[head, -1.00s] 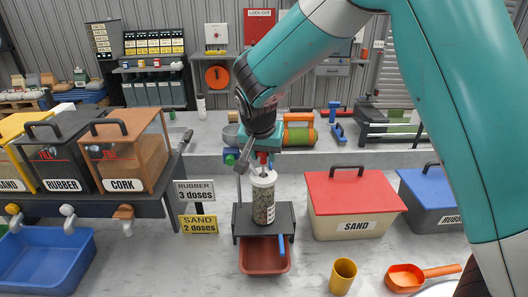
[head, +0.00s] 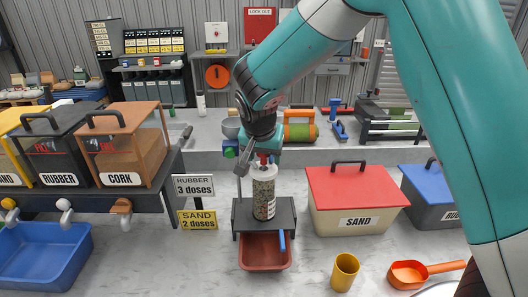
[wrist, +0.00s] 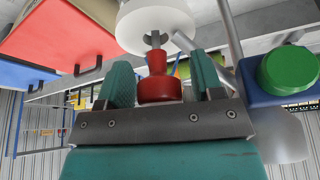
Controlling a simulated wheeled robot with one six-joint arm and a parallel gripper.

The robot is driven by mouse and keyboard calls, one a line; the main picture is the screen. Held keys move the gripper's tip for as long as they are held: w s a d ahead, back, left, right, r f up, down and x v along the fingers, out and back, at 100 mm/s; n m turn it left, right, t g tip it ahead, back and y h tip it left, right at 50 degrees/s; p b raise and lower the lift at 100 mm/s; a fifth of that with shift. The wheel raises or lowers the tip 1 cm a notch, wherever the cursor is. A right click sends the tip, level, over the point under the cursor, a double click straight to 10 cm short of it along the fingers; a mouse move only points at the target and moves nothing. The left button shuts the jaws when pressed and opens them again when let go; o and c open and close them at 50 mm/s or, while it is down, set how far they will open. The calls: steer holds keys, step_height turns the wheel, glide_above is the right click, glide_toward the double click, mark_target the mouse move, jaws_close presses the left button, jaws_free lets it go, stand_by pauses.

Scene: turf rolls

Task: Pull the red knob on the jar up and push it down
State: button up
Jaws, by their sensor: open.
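The jar (head: 264,196) is a clear cylinder of speckled granules with a white top, upright on a dark stand (head: 286,216). In the wrist view its round white top (wrist: 136,28) fills the upper middle. The red knob (wrist: 157,82) sits on a thin metal stem that rises from this top. It also shows small under my gripper in the head view (head: 264,159). My gripper (wrist: 163,80) is open, with one teal finger on each side of the knob. Narrow gaps show beside the knob, so it is not clamped.
A metal post with a green-and-blue fixture (wrist: 287,72) stands close beside my gripper. A red tray (head: 264,266) lies below the stand. A red-lidded sand bin (head: 358,221) stands to the right, near a yellow cup (head: 344,272) and orange scoop (head: 408,274). Dose signs (head: 199,187) stand left.

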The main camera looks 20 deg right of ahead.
steer(key=b+v, duration=0.2)
steer(key=v, duration=1.5)
steer(key=shift+s+r, duration=0.2)
steer(key=s+f+n+g+y, duration=0.1)
steer(key=s+n, duration=0.3)
steer(key=s, duration=0.4)
steer(key=s+a+f+n+g+y, duration=0.1)
steer(key=s+f+n+y, duration=0.2)
steer(key=s, duration=0.6)
steer(key=s+f+n+g+y, duration=0.1)
steer(key=s+f+n+y, duration=0.1)
steer(key=s+f+n, duration=0.2)
steer(key=s+n, duration=0.2)
steer(key=s, duration=0.2)
steer(key=shift+a+f+n+g+y, duration=0.25)
steer(key=shift+a+n+g+y, duration=0.05)
steer(key=shift+a+n, duration=0.1)
